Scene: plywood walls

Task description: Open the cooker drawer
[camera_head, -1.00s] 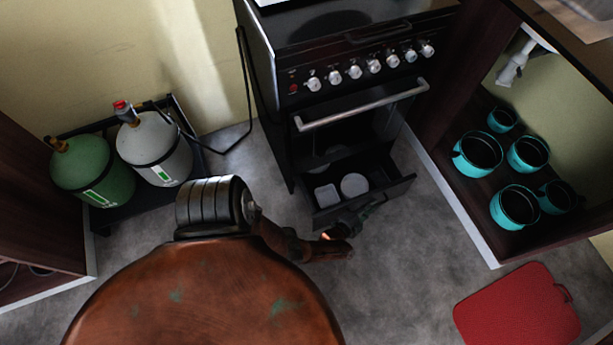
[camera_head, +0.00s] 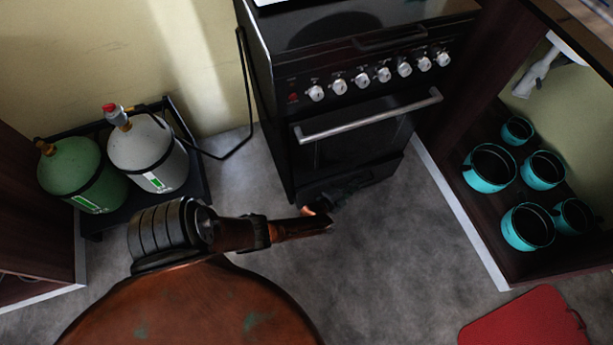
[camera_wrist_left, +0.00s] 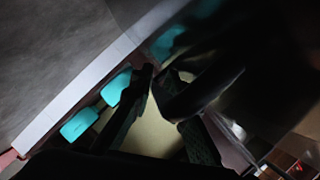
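The black cooker (camera_head: 345,90) stands against the wall in the head view. Its drawer (camera_head: 372,176) is at the bottom, below the oven door with the long metal handle (camera_head: 370,116). The drawer front now sits in line with the cooker front and its inside is not visible. My left gripper (camera_head: 347,190) is low at the drawer front, dark against it. In the left wrist view my left gripper's fingertips (camera_wrist_left: 157,76) are close together beside a dark shape. I cannot tell whether they hold anything. My right gripper is not in view.
Green (camera_head: 82,175) and white (camera_head: 148,152) gas bottles stand in a black rack at left. Several teal pots (camera_head: 490,168) sit in the open cabinet at right. A red board (camera_head: 525,318) lies on the floor at lower right. The floor before the cooker is clear.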

